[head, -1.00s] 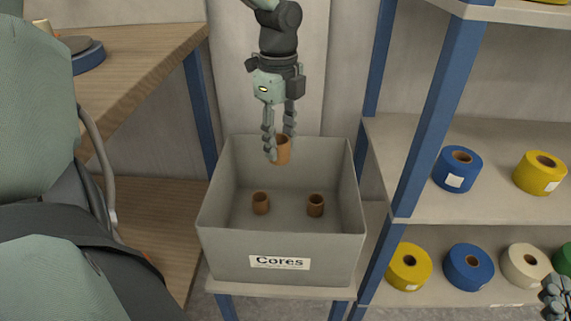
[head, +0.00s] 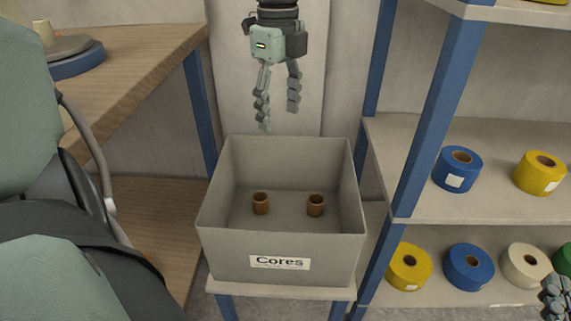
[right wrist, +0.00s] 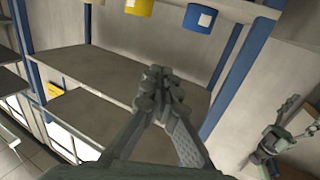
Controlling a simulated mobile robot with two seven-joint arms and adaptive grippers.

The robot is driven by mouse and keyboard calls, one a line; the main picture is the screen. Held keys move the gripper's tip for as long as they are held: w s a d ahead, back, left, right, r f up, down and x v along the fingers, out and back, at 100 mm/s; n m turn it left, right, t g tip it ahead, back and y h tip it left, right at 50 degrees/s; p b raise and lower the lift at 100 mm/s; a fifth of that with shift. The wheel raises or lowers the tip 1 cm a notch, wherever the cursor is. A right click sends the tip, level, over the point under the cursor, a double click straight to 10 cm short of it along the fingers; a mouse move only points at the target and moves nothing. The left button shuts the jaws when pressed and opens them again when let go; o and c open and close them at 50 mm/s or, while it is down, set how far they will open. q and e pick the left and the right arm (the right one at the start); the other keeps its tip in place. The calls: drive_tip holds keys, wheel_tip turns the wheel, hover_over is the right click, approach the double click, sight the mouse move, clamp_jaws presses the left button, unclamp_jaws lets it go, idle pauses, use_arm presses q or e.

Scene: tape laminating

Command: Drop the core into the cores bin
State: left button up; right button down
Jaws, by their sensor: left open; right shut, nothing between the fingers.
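The grey cores bin (head: 222,232), labelled "Cores", stands in the middle of the head view. Two brown cores, one on the left (head: 261,204) and one on the right (head: 316,206), sit apart on its floor. My left gripper (head: 279,117) is open and empty above the bin's back edge, fingers pointing down. The core it held earlier does not show now; I cannot tell where it is. My right gripper (head: 556,297) is at the lower right edge of the head view. In the right wrist view it (right wrist: 158,92) is shut with nothing between its fingertips.
A shelf unit (head: 405,190) with blue, yellow and white tape rolls stands right of the bin. A wooden table (head: 150,60) with a round blue-based object (head: 78,62) is at the left. The space above the bin is clear below my left gripper.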

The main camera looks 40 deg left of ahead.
use_arm(q)
wheel_tip(320, 180, up, 5)
drive_tip(key=shift+f, duration=0.1)
idle(0.5)
